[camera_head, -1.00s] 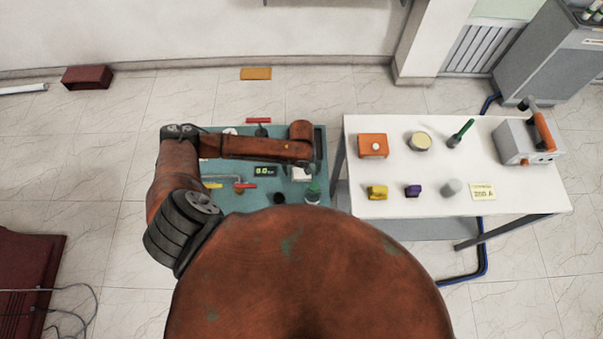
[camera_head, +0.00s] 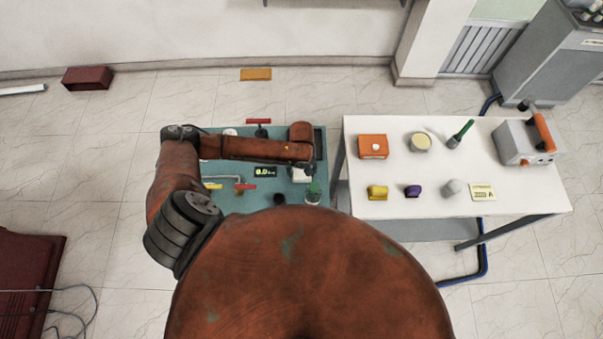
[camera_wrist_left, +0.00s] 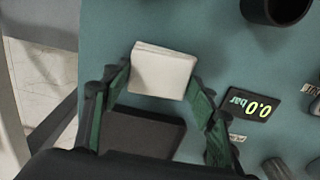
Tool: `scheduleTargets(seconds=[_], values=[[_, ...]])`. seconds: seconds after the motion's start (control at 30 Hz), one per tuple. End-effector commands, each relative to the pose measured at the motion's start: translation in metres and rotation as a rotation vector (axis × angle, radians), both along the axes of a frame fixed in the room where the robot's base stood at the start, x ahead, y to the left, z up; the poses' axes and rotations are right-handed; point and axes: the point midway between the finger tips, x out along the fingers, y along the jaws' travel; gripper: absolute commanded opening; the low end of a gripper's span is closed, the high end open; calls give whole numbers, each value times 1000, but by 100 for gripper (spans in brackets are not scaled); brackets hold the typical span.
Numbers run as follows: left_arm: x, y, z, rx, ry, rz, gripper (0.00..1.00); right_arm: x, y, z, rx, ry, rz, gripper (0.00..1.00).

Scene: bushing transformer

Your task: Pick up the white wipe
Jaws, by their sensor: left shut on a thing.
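The white wipe (camera_wrist_left: 163,69) is a small folded pad on the teal table top. In the left wrist view it sits between the green-padded fingers of my left gripper (camera_wrist_left: 160,80), which is shut on it from both sides. In the head view part of the wipe (camera_head: 301,175) shows just below the end of my left arm, which hides the gripper's fingers. I cannot tell whether the wipe is clear of the surface. My right gripper is in neither view.
A gauge display (camera_wrist_left: 250,105) and a dark round cup (camera_wrist_left: 276,8) are near the wipe. A green-topped item (camera_head: 313,192) stands close by in the head view. The white table (camera_head: 400,175) at right holds several small items and a grey device (camera_head: 520,143).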

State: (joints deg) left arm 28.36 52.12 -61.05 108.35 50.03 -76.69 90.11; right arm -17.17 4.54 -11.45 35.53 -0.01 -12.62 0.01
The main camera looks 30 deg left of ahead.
Motion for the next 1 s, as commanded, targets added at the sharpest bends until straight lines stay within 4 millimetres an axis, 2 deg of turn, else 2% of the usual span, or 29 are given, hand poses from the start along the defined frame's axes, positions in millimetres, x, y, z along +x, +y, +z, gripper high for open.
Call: scheduleTargets(seconds=[0.17, 0.5, 0.6, 0.77, 1.0], values=[[1, 0, 12, 0, -2, 0, 37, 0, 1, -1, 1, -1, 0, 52], [1, 0, 76, 0, -2, -1, 37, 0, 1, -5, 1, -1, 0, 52], [0, 0, 89, 1, -1, 0, 37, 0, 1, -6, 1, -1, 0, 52], [0, 1, 99, 1, 0, 0, 37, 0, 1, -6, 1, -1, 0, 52], [0, 0, 100, 1, 1, 0, 37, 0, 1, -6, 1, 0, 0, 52]])
